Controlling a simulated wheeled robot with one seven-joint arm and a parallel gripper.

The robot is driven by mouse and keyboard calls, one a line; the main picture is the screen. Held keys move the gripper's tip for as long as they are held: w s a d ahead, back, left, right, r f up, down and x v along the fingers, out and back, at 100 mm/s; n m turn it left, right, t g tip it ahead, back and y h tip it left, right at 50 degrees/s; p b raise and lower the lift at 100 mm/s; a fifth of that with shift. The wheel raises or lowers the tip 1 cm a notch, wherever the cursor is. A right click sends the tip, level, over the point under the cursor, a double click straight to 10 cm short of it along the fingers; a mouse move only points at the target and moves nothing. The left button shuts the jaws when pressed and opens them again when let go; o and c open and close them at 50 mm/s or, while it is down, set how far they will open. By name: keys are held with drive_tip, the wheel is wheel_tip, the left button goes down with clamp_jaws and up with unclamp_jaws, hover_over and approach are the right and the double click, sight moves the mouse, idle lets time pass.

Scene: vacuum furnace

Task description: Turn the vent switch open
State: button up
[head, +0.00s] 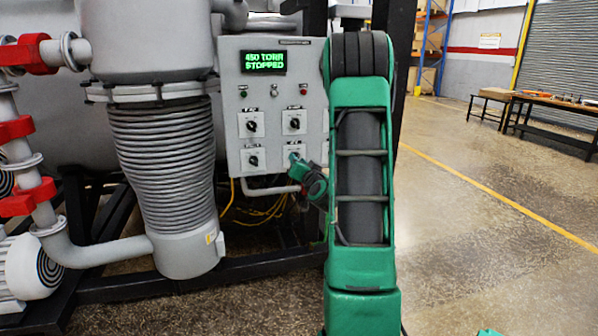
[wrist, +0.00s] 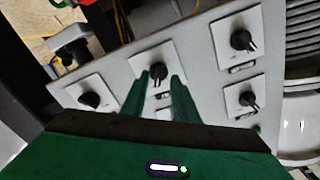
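The grey control panel (head: 232,88) carries several black rotary switches on white plates. The labels are too small to read, so I cannot tell which is the vent switch. My gripper (head: 297,158) is at the lower right switch in the head view and partly covers it. In the wrist view my gripper (wrist: 159,76) has its two green fingers apart, one on each side of a black switch knob (wrist: 158,71). I cannot tell whether the fingers touch the knob.
Other knobs (wrist: 242,40) stand close by on the panel. A display (head: 264,62) reads 450 TORR STOPPED. A ribbed column (head: 168,150) stands left of the panel, a pipe (head: 268,189) runs below.

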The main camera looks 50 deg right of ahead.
drive_tip(key=v, duration=0.8)
drive_tip(key=shift+s+a, duration=0.2)
drive_tip(key=shift+s, duration=0.1)
idle(0.4)
